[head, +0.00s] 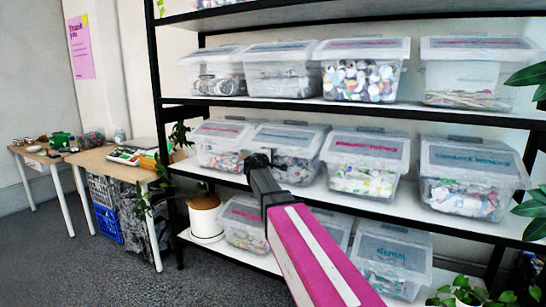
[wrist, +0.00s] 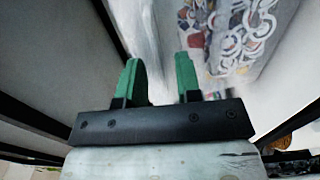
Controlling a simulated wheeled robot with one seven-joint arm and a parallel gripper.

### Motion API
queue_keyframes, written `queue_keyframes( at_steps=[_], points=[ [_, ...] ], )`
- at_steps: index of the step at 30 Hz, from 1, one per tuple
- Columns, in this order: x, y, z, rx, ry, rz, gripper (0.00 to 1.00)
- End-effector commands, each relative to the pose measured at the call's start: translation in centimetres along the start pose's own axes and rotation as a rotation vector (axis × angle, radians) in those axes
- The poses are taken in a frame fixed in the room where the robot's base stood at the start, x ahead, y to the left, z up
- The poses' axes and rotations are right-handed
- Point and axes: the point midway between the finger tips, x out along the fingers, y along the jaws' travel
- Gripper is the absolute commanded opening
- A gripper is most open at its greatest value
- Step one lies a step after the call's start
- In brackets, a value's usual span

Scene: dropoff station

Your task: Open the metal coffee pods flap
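Clear bins with pale lids stand on black-framed shelves in the head view; the lid labels are too small to read surely, so I cannot tell which lid is the metal coffee pods flap. My gripper (head: 260,160) is at the middle shelf, in front of the second bin from the left (head: 298,168), and my arm hides part of that bin. Its lid (head: 290,134) looks shut. In the wrist view, my gripper's two green fingers (wrist: 160,80) are apart with nothing visible between them. A clear bin with colourful contents (wrist: 235,40) is beyond them at upper right.
Neighbouring bins stand close by: one at left (head: 222,145) and one at right (head: 365,160). More bins fill the upper shelf (head: 300,98) and lower shelf. A potted plant (head: 205,215) stands at lower left. Tables (head: 105,160) are farther left, with open floor in front.

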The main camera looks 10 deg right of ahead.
Motion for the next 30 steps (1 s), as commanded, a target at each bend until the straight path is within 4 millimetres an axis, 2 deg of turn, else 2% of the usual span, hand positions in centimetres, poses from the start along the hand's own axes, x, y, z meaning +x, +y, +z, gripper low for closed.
queue_keyframes(
  at_steps=[3, 11, 12, 15, 23, 30],
  points=[
    [0.6, 0.0, 0.0, 0.000, -0.001, 0.000, 0.32],
    [0.7, 0.0, 0.1, 0.000, 0.000, 0.000, 0.32],
    [0.7, 0.0, 0.1, 0.000, 0.000, 0.000, 0.29],
    [0.7, 0.0, 0.1, 0.000, 0.000, 0.000, 0.00],
    [0.6, 0.1, 0.1, 0.001, 0.000, -0.004, 0.00],
    [0.1, 1.3, 0.0, 0.003, 0.001, -0.059, 0.00]
  ],
)
